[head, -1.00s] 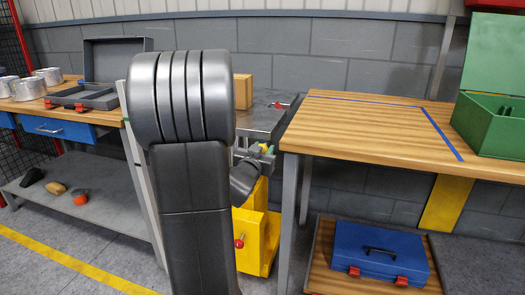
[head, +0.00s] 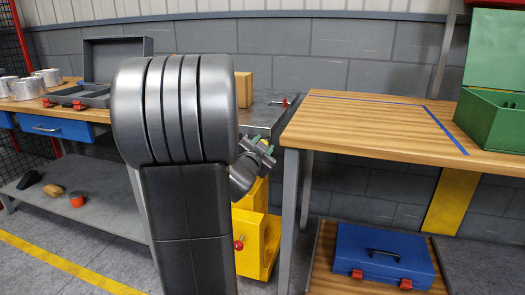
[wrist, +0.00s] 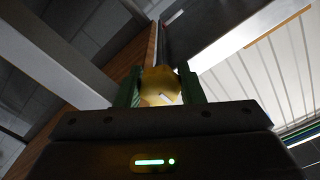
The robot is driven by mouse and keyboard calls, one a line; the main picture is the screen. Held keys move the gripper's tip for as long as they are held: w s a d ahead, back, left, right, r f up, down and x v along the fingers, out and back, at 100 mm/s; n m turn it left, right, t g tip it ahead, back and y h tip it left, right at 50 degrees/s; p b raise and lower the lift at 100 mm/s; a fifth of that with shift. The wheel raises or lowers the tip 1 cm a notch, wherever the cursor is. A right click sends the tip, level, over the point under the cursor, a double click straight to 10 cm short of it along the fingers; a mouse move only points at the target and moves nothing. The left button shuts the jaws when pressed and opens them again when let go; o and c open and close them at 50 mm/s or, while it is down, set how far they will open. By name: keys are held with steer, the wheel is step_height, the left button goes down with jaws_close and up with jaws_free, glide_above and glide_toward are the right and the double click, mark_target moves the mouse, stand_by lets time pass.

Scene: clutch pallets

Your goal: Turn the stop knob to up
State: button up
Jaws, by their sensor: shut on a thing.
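The stop knob (wrist: 158,82) is a rounded yellow knob with a small white mark, seen in the wrist view between the two green fingers. My gripper (wrist: 160,92) is shut on it, one finger on each side. The white mark sits low on the knob's visible face; which way the knob points on its panel I cannot tell. In the head view my gripper (head: 263,147) shows beside the grey-topped yellow stand (head: 252,235), partly behind my arm. The knob itself is not clear in that view.
A wooden bench (head: 370,125) stands close on the right, with a green box (head: 495,130) on it and a blue case (head: 383,255) below. A red-balled lever (head: 238,245) is on the yellow stand. A left bench holds an open grey case (head: 118,60).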

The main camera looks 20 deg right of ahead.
steer(key=shift+m, duration=0.5)
steer(key=o, duration=1)
steer(key=p+v, duration=0.2)
steer(key=v, duration=1.1)
steer(key=shift+s+a+p, duration=0.25)
steer(key=shift+s+p, duration=0.1)
